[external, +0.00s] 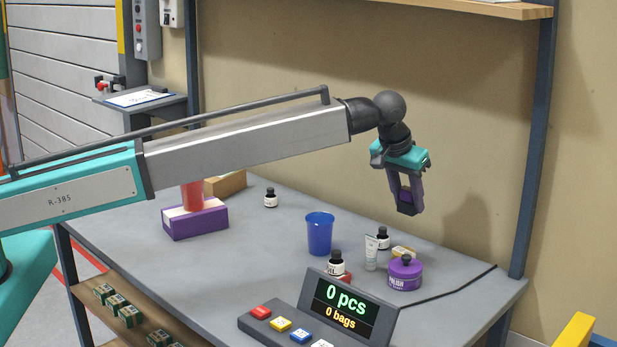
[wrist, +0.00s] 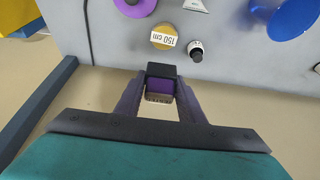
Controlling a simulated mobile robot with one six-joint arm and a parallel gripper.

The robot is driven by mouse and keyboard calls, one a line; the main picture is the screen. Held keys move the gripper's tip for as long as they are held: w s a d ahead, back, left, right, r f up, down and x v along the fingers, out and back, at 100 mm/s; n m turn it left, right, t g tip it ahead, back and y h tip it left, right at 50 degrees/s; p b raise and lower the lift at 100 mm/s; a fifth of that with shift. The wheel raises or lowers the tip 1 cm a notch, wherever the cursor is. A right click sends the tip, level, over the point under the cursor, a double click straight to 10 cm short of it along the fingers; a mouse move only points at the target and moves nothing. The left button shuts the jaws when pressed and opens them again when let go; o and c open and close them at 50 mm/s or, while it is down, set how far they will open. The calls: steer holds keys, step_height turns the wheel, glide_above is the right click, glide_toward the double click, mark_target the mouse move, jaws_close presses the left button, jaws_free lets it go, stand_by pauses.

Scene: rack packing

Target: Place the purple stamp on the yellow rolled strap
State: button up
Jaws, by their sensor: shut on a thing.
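My gripper (external: 406,198) is raised above the back right of the table, pointing down. It is shut on the purple stamp (wrist: 160,86), which shows purple with a dark end between the fingers in the wrist view. In the external view the stamp is hard to tell apart from the dark fingertips. The yellow rolled strap (external: 403,252) lies on the table below my gripper, partly hidden behind a purple polish tin. In the wrist view the strap (wrist: 162,31) shows a white "150 cm" label, ahead of the stamp and apart from it.
The polish tin (external: 404,275) stands just in front of the strap. A small black-capped bottle (external: 383,241) and a white tube (external: 371,255) stand close to its left. A blue cup (external: 320,234) is further left. A black cable (external: 460,287) runs along the right; the back right tabletop is clear.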

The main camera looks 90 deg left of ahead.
mark_target(405, 214)
steer(key=shift+f+p, duration=0.7)
steer(key=shift+f, duration=2.4)
steer(key=shift+f+p, duration=0.5)
steer(key=shift+f, duration=1.4)
steer(key=shift+f, duration=0.15)
steer(key=o, duration=1)
steer(key=shift+o, duration=0.2)
steer(key=b+v, duration=0.2)
steer(key=v, duration=1)
steer(key=shift+r, duration=0.2)
